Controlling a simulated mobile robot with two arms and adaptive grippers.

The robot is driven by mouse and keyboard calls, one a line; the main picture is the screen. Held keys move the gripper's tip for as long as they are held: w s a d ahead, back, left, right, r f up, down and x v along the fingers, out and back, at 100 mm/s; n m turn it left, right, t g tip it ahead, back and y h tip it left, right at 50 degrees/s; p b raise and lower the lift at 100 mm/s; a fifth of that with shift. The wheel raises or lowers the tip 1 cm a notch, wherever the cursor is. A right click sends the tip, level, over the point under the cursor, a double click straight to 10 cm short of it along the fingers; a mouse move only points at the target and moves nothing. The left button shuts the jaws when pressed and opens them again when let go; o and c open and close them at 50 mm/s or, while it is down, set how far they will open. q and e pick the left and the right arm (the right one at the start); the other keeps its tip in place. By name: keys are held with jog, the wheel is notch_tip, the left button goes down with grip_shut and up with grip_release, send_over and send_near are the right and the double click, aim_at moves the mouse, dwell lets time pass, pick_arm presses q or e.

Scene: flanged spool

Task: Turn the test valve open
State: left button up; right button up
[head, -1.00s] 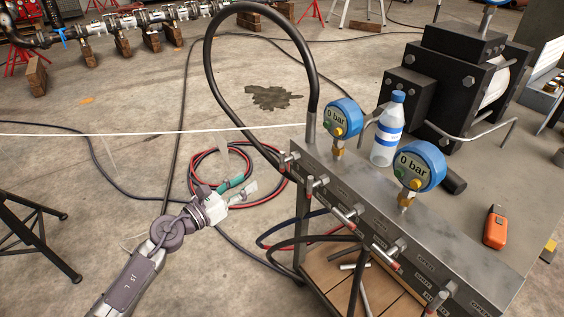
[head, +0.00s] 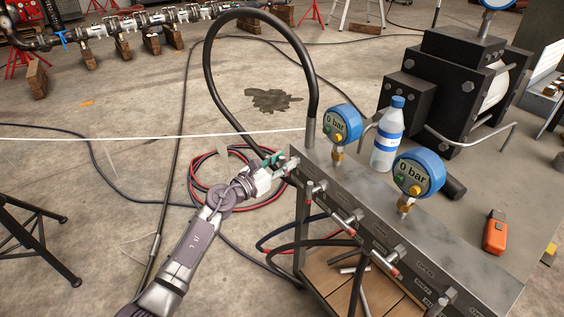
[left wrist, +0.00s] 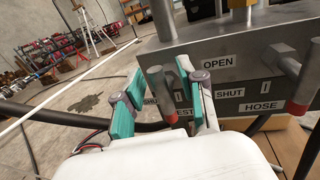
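The test valve's grey handle (left wrist: 158,88) stands between the teal finger pads of my left gripper (left wrist: 160,95) in the left wrist view. The pads look apart from each other, one on each side of the handle; I cannot tell whether either touches it. A label ending in "EST" shows below, partly hidden by a finger. In the head view my left gripper (head: 277,164) is at the left end of the manifold (head: 385,222), at its leftmost valve, which it partly hides. My right gripper is not in view.
Two blue gauges (head: 340,124) (head: 417,173) reading 0 bar stand on the manifold. The neighbouring hose valve handle (left wrist: 303,85) has a red end. A black hose (head: 210,70) arches behind my gripper. A water bottle (head: 388,135) and orange device (head: 495,232) rest on the bench.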

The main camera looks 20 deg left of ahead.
pick_arm(q)
grip_shut()
dwell(0.4)
